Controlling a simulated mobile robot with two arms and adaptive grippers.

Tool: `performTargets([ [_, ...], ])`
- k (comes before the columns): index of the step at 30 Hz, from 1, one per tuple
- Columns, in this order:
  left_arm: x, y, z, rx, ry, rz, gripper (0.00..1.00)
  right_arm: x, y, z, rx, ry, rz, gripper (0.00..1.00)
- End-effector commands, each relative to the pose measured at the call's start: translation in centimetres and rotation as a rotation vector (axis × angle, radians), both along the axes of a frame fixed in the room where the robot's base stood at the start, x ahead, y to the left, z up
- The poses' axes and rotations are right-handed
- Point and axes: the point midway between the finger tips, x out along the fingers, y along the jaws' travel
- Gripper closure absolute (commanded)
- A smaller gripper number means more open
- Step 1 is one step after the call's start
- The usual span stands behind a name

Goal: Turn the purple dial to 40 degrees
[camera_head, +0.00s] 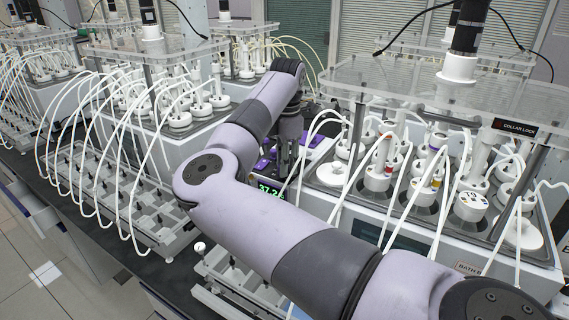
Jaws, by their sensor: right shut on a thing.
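My right arm reaches in from the lower right across the bench. My right gripper (286,163) points down at a small control unit between two reactor baths and is shut on the purple dial; the dial itself is mostly hidden by the gripper and arm. Purple parts of the unit (262,165) show just left of the fingers. A green lit display (269,190) on its front reads about 37.2, its right end partly covered. My left gripper is not in view.
Reactor baths with white vessels (378,178) stand right and left (180,118) under clear lids. Thin white tubes loop around the arm and over racks (140,215) at the bench front.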

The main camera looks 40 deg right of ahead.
Motion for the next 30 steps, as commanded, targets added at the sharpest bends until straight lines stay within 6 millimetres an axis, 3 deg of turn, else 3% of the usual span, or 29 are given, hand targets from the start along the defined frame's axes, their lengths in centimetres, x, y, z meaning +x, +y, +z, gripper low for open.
performTargets([
  [10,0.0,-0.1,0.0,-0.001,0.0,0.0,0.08,0.0,0.0,-0.1,0.0,0.001,0.001,0.51],
  [20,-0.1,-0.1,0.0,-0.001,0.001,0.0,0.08,0.0,0.0,0.2,0.0,0.0,0.001,0.51],
  [25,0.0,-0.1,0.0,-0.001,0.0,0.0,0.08,-0.1,0.0,2.4,-0.002,-0.003,0.001,0.51],
  [30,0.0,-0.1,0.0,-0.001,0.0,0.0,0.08,-0.3,0.1,6.1,0.0,-0.004,0.001,0.51],
])
